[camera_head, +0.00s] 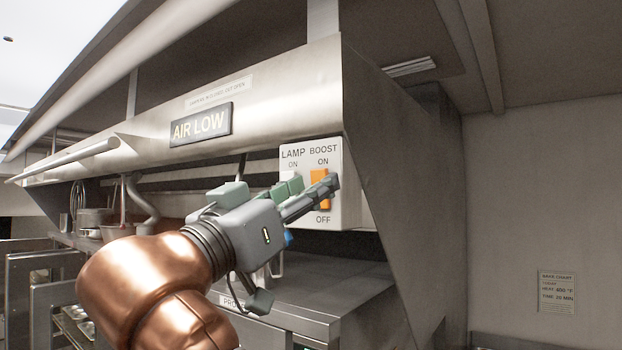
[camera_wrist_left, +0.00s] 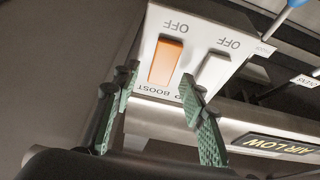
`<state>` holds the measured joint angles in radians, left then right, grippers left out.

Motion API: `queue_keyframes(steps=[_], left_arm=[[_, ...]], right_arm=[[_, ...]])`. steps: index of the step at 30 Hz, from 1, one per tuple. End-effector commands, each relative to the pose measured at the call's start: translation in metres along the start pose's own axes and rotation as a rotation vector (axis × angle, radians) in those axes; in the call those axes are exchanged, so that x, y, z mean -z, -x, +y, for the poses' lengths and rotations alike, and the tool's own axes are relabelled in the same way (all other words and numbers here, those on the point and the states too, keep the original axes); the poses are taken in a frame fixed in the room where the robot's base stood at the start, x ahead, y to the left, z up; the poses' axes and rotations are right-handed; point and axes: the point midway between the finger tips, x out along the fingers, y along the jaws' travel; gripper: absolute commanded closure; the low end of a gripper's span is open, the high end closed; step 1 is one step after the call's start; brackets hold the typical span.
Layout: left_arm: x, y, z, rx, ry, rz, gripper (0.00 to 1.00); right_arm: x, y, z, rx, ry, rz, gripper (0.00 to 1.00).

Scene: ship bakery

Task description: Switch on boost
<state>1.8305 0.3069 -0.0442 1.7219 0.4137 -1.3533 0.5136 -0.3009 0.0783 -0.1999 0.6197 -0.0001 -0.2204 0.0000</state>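A white switch panel (camera_head: 296,160) sits at the near end of the steel hood, marked LAMP and BOOST. The boost switch (camera_head: 317,176) is an orange rocker with ON above it and OFF below; I cannot tell which way it is tipped. It also shows in the left wrist view (camera_wrist_left: 165,62), upside down, beside the pale lamp switch (camera_wrist_left: 213,74). My left gripper (camera_head: 312,188) is in front of the panel and partly hides both switches in the head view. In the left wrist view its green-padded fingers (camera_wrist_left: 158,82) are apart and empty, near the BOOST label. Contact cannot be told.
A steel counter (camera_head: 320,290) lies below. A notice (camera_head: 556,292) hangs on the right wall.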

Motion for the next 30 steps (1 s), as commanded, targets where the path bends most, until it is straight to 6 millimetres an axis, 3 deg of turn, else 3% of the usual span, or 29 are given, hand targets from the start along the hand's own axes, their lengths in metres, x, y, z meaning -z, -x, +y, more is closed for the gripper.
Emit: queue_keyframes(steps=[12,30], left_arm=[[-0.0010,-0.0096,-0.0003,0.000,0.000,0.000,0.62],[-0.0008,-0.0093,-0.0004,0.000,0.000,0.000,1.00]], right_arm=[[0.0010,0.0028,0.0044,-0.004,0.002,0.002,0.54],[0.0019,0.0026,0.0016,-0.002,0.001,0.003,0.54]])
